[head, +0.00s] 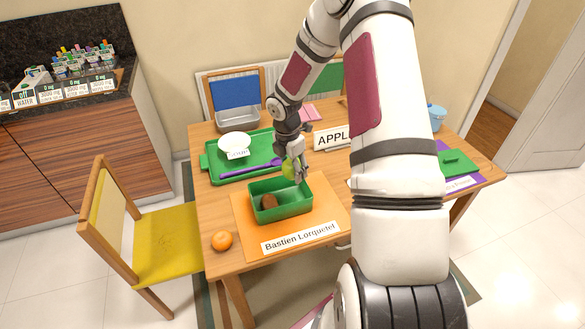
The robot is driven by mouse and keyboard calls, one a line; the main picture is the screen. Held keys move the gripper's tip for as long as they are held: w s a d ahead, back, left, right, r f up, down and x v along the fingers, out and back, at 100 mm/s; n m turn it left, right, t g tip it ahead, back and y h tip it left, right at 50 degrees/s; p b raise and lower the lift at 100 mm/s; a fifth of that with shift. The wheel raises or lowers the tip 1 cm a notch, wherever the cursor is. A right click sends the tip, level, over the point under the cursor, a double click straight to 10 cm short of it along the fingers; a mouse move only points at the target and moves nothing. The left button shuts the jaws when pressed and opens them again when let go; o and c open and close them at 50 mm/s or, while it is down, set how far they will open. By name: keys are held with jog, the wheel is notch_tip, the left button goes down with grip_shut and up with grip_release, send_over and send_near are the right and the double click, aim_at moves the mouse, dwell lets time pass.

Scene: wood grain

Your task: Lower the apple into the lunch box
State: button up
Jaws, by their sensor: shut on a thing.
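A green apple (288,169) is held in my gripper (294,164), which is shut on it. The apple is just above the back right part of the open green lunch box (254,208); whether it overlaps the rim or touches anything inside I cannot tell. The lunch box stands on an orange placemat (330,213) on the wooden table. My gripper's fingers partly hide the apple.
An orange (222,240) lies on the table left of the placemat. A name card (300,237) lies in front of the box. A yellow chair (165,240) stands at the left.

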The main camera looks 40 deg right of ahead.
jog(key=shift+f, duration=0.15)
jog(key=b, duration=0.3)
send_over(293, 200)
jog(key=shift+a+f, duration=0.15)
jog(key=shift+f, duration=3.3)
jog(key=shift+f+b, duration=0.8)
jog(key=shift+f, duration=1.7)
jog(key=o, duration=1.3)
jog(key=shift+r, duration=0.15)
jog(key=r, duration=0.4)
jog(key=a+r, duration=0.1)
jog(key=r, duration=0.6)
jog(key=shift+s+a+r, duration=0.1)
jog(key=shift+a+r, duration=0.1)
jog(key=shift+r, duration=0.15)
